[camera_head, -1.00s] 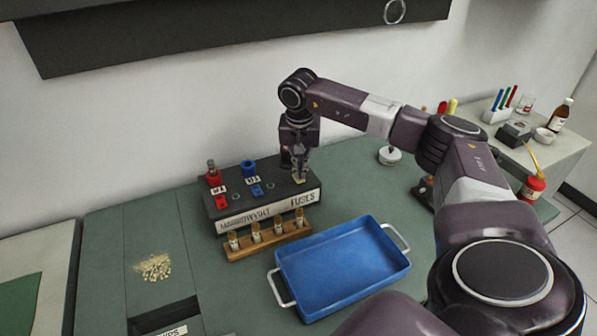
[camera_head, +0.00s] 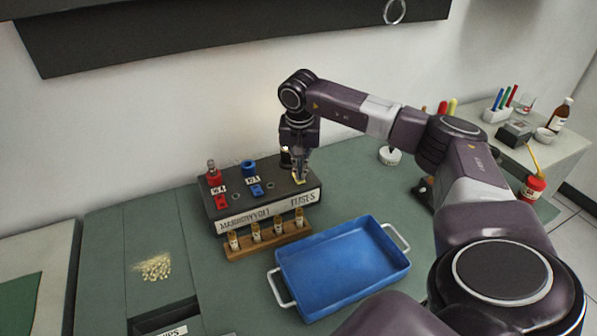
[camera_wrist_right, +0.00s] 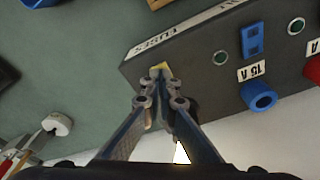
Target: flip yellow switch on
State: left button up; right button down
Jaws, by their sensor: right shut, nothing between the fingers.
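The yellow switch (camera_wrist_right: 161,66) is on the top of the dark fuse box (camera_head: 236,208), near the end marked FUSES. In the wrist view only a small part of it shows, right at my fingertips. It also shows as a small yellow patch in the head view (camera_head: 299,181). My right gripper (camera_wrist_right: 160,76) is shut and empty, pointing down with its tips at the switch. I cannot tell whether they touch it. The fingers hide most of the switch, so its position is unclear. My left gripper is not in view.
A red switch (camera_head: 221,200) and a blue switch (camera_head: 257,190) sit on the same box, with red and blue round holders behind them. A wooden rack (camera_head: 235,254) with several fuses stands in front. A blue tray (camera_head: 300,296) lies to the right.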

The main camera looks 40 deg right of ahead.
aim_at(300, 181)
jog(key=shift+r+p, duration=2.2)
jog(key=shift+r, duration=1)
jog(key=shift+s+f, duration=0.1)
